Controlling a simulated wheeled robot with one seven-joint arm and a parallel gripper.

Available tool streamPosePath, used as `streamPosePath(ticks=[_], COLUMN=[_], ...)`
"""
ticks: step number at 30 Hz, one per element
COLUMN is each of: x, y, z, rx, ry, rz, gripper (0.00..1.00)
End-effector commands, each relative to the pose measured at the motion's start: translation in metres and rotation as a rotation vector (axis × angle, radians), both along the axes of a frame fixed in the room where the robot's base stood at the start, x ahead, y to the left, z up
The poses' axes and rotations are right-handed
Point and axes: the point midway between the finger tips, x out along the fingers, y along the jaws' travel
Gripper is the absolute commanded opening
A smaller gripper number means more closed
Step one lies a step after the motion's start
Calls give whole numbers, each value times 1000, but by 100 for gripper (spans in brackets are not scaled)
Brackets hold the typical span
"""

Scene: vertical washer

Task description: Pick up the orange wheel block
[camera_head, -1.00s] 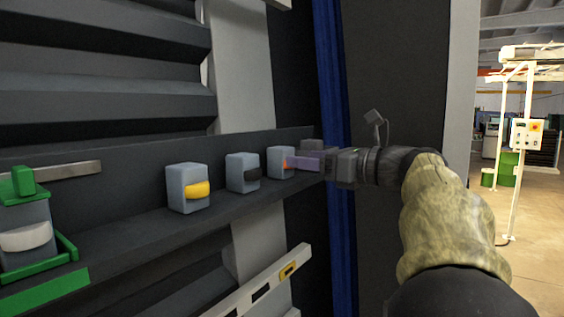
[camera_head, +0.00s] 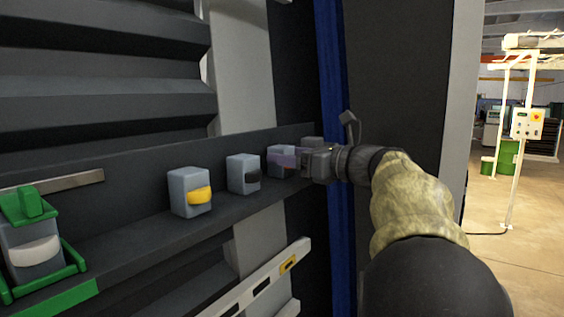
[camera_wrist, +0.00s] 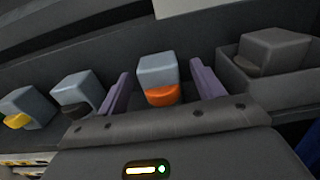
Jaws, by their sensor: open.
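The orange wheel block is a grey-blue block with an orange wheel on its front. In the wrist view the orange wheel block (camera_wrist: 157,72) sits on the shelf, centred between the two purple fingers of my gripper (camera_wrist: 160,88). The fingers are open, one on each side of the block, with a gap on both sides. In the head view my gripper (camera_head: 290,158) reaches in from the right and its finger overlaps the block (camera_head: 283,151), hiding most of the orange wheel.
A black wheel block (camera_head: 243,174) and a yellow wheel block (camera_head: 190,192) stand on the shelf (camera_head: 150,226) to the left. A white wheel block (camera_head: 35,250) sits in a green holder. A dark grey block (camera_wrist: 272,50) stands in a tray close on the right.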

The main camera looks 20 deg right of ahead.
Motion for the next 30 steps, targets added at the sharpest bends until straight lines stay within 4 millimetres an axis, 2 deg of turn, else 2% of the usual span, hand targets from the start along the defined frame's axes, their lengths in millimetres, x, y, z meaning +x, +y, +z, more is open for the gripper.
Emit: streamPosePath(ticks=[2,10,22,26,30], x=[0,0,0,0,0], y=[0,0,0,0,0], z=[0,0,6,20,42], rx=[0,0,-2,-2,-4], ry=[0,0,-2,-4,-4], rz=[0,0,0,0,0], gripper=[67,17,17,17,17])
